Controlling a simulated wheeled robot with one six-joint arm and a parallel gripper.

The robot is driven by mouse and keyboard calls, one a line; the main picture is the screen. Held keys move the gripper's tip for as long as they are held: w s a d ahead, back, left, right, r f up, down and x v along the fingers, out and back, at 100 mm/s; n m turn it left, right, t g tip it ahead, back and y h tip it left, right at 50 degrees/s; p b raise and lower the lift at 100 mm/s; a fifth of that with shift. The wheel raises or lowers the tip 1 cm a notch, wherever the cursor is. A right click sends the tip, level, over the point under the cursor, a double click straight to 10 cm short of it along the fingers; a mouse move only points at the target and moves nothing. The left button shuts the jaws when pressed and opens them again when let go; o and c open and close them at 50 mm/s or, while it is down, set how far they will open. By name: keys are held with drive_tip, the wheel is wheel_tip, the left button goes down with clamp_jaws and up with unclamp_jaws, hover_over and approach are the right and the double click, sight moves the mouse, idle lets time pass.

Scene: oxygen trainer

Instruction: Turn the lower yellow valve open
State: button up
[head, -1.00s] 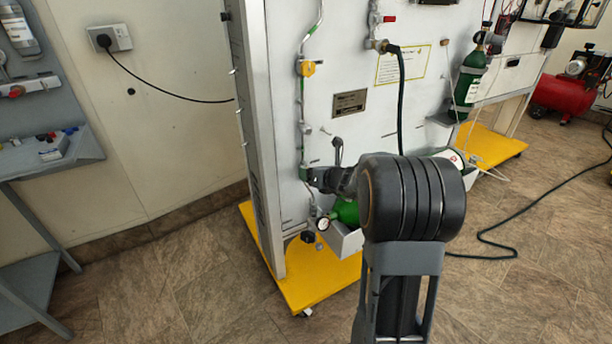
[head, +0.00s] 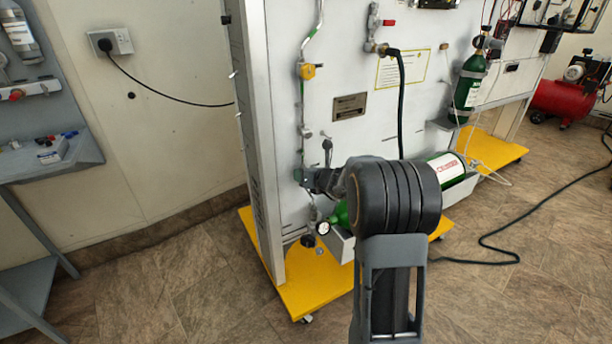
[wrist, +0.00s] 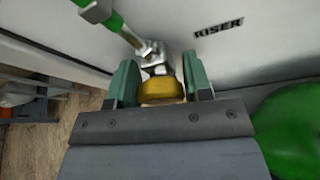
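The lower yellow valve (wrist: 162,88) shows in the wrist view as a round yellow knob on a metal pipe fitting, below a green hose. My gripper (wrist: 161,78) has its two green fingers open around the knob, one on each side. Any gap is very small, and I cannot tell whether the fingers touch it. In the head view my gripper (head: 303,177) is at the lower part of the panel's left pipe and hides this valve. An upper yellow valve (head: 307,72) is higher on the same pipe.
The white panel (head: 350,160) stands on a yellow wheeled base (head: 305,295). A green cylinder (head: 448,170) lies low behind my arm, and a round gauge (head: 323,228) sits below my gripper. A black hose (head: 401,110) hangs to the right.

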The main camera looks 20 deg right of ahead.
drive_tip(key=c, duration=0.5)
drive_tip(key=b, duration=0.2)
drive_tip(key=shift+f+n+h+b, duration=0.3)
drive_tip(key=shift+f+n, duration=0.05)
drive_tip(key=shift+n, duration=0.05)
drive_tip(key=shift+n+h+b, duration=0.3)
drive_tip(key=shift+n+b, duration=0.1)
drive_tip(key=shift+b, duration=0.4)
drive_tip(key=shift+n+h+b, duration=0.3)
drive_tip(key=shift+n+b, duration=0.2)
drive_tip(key=shift+b, duration=0.7)
drive_tip(key=shift+r+n+b, duration=0.3)
drive_tip(key=shift+r+b, duration=0.05)
drive_tip(key=shift+b, duration=0.05)
drive_tip(key=o, duration=0.9)
drive_tip(key=shift+o, duration=0.2)
